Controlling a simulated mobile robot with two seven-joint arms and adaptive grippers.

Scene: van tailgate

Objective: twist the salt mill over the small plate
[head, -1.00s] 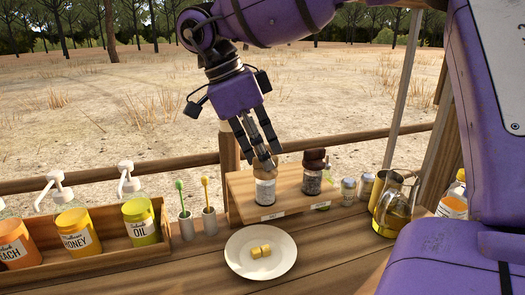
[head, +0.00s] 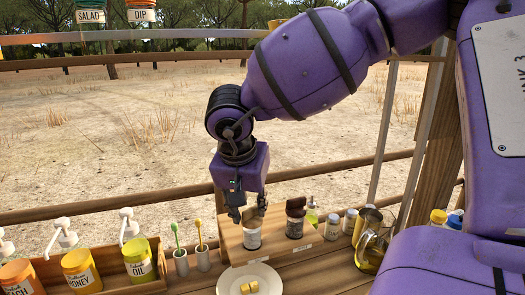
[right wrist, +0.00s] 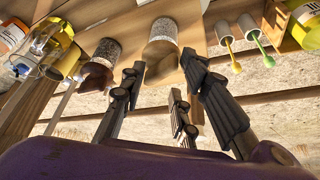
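The salt mill (head: 252,238), a pale jar with a tan top, stands on the wooden stand behind the small plate. It also shows in the right wrist view (right wrist: 160,48). My right gripper (head: 248,212) points down at the mill's top. In the right wrist view its fingers (right wrist: 168,95) are spread apart, with the mill between or just beyond their tips. I cannot tell whether they touch it. The small white plate (head: 272,277) lies in front of the stand, cut off by the lower edge, with yellow pieces (head: 249,287) on it. My left gripper is out of view.
A dark-topped mill (head: 295,220) stands close to the right of the salt mill. Two small shakers (head: 341,222) and a glass oil jug (head: 371,250) are farther right. Two cups with green and yellow utensils (head: 202,258) and a crate of pump bottles (head: 158,262) are left.

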